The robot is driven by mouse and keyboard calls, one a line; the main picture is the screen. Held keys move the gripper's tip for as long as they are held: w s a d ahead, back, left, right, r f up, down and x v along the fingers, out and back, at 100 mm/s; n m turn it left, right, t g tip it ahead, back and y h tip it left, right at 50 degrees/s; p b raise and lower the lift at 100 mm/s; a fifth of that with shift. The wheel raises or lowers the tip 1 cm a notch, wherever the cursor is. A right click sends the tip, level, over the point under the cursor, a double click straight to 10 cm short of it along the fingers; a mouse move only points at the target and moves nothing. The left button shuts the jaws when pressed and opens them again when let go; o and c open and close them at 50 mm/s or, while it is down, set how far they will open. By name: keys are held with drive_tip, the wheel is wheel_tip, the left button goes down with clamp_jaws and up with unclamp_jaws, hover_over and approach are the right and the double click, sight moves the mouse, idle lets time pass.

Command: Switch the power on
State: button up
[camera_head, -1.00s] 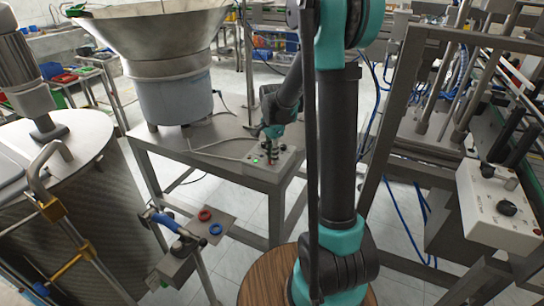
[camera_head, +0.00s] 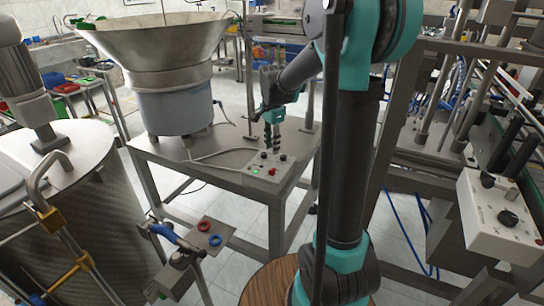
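A small pale control box (camera_head: 264,180) sits on the metal table in front of the large feeder bowl. Its top has several small controls, including a bright green lamp (camera_head: 255,171) that looks lit and a red button (camera_head: 272,171). Dark knobs stand along its back and right side; their positions are too small to read. My gripper (camera_head: 273,148) points down just behind the back edge of the box. Its dark fingers are close together, and I cannot tell whether they are shut or whether they touch anything. I see nothing held.
The feeder bowl (camera_head: 155,45) stands left of my gripper. A cable (camera_head: 205,157) runs over the table (camera_head: 165,152). A white box with a black knob (camera_head: 508,218) is at the right, on a metal frame. A panel with red and blue rings (camera_head: 212,232) stands in front.

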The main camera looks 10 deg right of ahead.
wheel_tip(320, 180, up, 2)
drive_tip(key=shift+r, duration=0.1)
idle(0.4)
drive_tip(key=s+d+f+n+t, duration=0.2)
drive_tip(key=s+f+n, duration=0.4)
drive_tip(key=s, duration=0.5)
drive_tip(key=s+d+f+n+t, duration=0.2)
drive_tip(key=s+f+n, duration=0.4)
drive_tip(key=s, duration=0.5)
drive_tip(key=shift+s+d+n, duration=0.25)
drive_tip(key=shift+s+n, duration=0.1)
drive_tip(key=shift+n, duration=0.35)
